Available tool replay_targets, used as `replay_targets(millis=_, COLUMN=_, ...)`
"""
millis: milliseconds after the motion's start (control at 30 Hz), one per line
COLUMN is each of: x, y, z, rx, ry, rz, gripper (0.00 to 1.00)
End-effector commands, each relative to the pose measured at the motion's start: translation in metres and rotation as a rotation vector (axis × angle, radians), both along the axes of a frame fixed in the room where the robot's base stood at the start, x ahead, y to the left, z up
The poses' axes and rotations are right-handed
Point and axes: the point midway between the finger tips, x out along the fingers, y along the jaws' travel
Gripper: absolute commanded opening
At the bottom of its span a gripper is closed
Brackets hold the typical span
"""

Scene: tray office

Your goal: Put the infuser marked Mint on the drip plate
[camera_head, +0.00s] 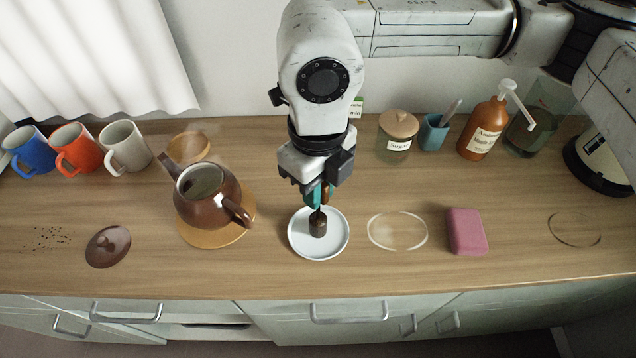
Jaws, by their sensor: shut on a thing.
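My gripper (318,196) points down at the middle of the counter and is shut on the infuser. The infuser (318,226) is a small dark brown piece with a thin stem up to the fingers. It is over the middle of a round white plate (333,248), which looks like the drip plate. I cannot tell whether its bottom touches the plate. Between the fingers there is a bit of teal and orange; no Mint marking can be read on it. Part of a small green label (357,104) shows behind my arm.
A brown teapot (205,205), lidless, stands on a wooden trivet (214,238) left of the plate; its lid (108,246) lies further left. A pink sponge (466,231) lies to the right. Mugs, a jar (395,138) and an amber pump bottle (484,128) line the back. The counter's front strip is clear.

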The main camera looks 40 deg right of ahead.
Motion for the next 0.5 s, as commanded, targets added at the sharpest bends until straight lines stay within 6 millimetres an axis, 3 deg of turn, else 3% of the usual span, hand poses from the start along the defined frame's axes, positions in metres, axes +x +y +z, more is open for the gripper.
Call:
replay_targets(millis=233, x=-0.0001, y=0.0001, z=-0.0041, rx=0.0, ry=0.0, rz=0.0, gripper=0.0)
replay_targets(millis=267, x=-0.0001, y=0.0001, z=-0.0036, rx=0.0, ry=0.0, rz=0.0, gripper=0.2)
replay_targets(millis=500, x=-0.0002, y=0.0002, z=-0.0025, rx=0.001, ry=0.0, rz=0.0, gripper=0.43)
